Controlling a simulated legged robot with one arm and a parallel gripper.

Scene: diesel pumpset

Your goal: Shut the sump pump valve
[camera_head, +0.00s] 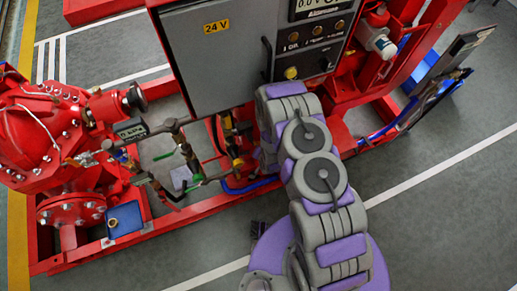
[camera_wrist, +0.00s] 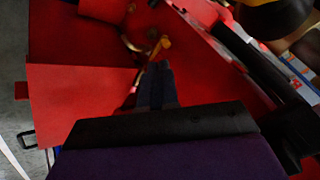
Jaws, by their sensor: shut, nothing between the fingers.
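In the wrist view, my gripper (camera_wrist: 157,75) is shut and empty, with its dark fingers pointing up the picture. A small yellow lever (camera_wrist: 161,46) stands just beyond the fingertips; I cannot tell whether they touch. A bent brass-coloured pipe (camera_wrist: 131,43) lies beside it against red metal. In the head view, my arm reaches down beside the grey control box, and my gripper is hidden. Small valves with green levers (camera_head: 164,155) sit on the pipework left of the arm. I cannot tell from any label which valve is the sump pump valve.
The grey control box (camera_head: 215,60) stands close to my arm. A red pump (camera_head: 40,140) is at the left, on a red frame (camera_head: 180,215). In the wrist view, a red plate (camera_wrist: 75,100) and a black bar (camera_wrist: 255,65) flank the fingers.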

